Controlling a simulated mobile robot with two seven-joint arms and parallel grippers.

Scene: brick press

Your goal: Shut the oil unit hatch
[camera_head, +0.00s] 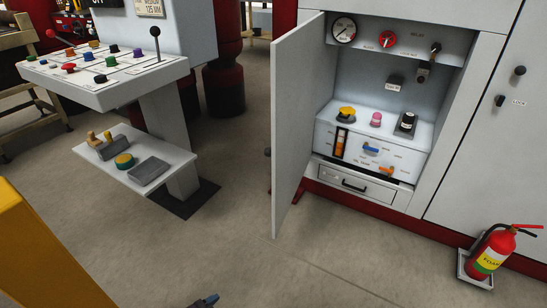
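The oil unit hatch (298,125) is a pale grey door on the left side of the cabinet opening. It stands wide open, swung out toward me. A small dark part (267,152) shows just past its near edge, perhaps its handle. The open oil unit (375,150) holds gauges, knobs and a lower drawer. At the bottom edge, a dark tip with blue on it (205,300) shows, seemingly my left gripper. It is well below and left of the hatch, apart from it. Its fingers are mostly cut off. My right gripper is not in view.
A fire extinguisher (490,254) stands on the floor at the lower right, by the cabinet. A control console (110,85) with a low shelf (165,180) stands on the left. A yellow structure (40,255) fills the lower left. The floor before the cabinet is clear.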

